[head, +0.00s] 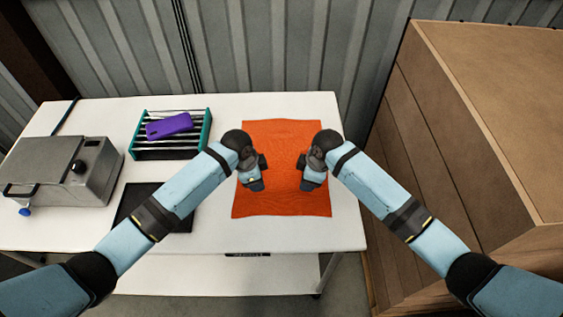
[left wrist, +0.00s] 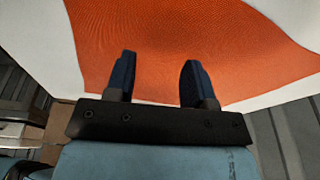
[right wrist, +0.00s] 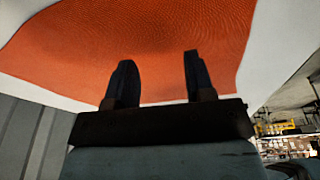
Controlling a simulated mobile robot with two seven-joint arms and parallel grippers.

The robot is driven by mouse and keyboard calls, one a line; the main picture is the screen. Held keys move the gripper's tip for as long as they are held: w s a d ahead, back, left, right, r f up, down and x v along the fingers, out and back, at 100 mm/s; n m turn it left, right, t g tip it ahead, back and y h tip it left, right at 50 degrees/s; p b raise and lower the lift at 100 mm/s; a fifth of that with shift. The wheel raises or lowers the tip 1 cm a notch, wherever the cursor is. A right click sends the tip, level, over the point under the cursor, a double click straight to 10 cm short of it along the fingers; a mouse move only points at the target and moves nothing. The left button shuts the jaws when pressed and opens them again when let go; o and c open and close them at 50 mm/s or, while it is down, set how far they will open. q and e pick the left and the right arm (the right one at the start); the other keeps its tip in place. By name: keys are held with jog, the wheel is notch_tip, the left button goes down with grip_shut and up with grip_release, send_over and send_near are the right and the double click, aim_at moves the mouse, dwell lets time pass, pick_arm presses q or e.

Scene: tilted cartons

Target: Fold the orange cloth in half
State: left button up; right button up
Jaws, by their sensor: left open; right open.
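The orange cloth (head: 282,135) lies spread flat on the white table in the head view, roughly square with slightly uneven edges. It also fills much of the left wrist view (left wrist: 180,30) and the right wrist view (right wrist: 150,30). My left gripper (head: 256,184) is over the left part of the cloth, and my right gripper (head: 308,184) is over the right part. Both are open with nothing between the fingers, as the left wrist view (left wrist: 157,65) and right wrist view (right wrist: 158,62) show. I cannot tell how high they are above the cloth.
Left of the cloth are a black tray (head: 128,205), partly behind my left arm, and a teal-ended rack (head: 205,140) with a purple object (head: 169,126) on top. A grey metal box (head: 60,165) stands further left. Large cartons (head: 490,110) stand right of the table (head: 345,235).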

pick_arm(q)
jog(key=w+a+r+m+g+y, duration=0.1)
jog(key=w+a+r, duration=0.1)
jog(key=w, duration=0.3)
jog(key=w+a+r+m+y, duration=0.1)
jog(key=w+a+r, duration=0.2)
jog(key=w, duration=0.1)
pick_arm(e)
jog(key=w+d+r+n+g+h, duration=0.1)
jog(key=w+d+r, duration=0.1)
jog(key=w, duration=0.3)
jog(key=w+d+r+n+h, duration=0.1)
jog(key=w+d+r, duration=0.2)
jog(key=w, duration=0.1)
pick_arm(q)
jog(key=shift+w+d+f, duration=0.1)
jog(key=shift+d+f, duration=0.05)
jog(key=shift+f, duration=1.85)
jog(key=shift+w+d+f, duration=0.1)
jog(key=shift+f, duration=1.85)
pick_arm(e)
jog(key=shift+w+a+f, duration=0.1)
jog(key=shift+f, duration=1.9)
jog(key=shift+w+a+f, duration=0.1)
jog(key=shift+f, duration=1.9)
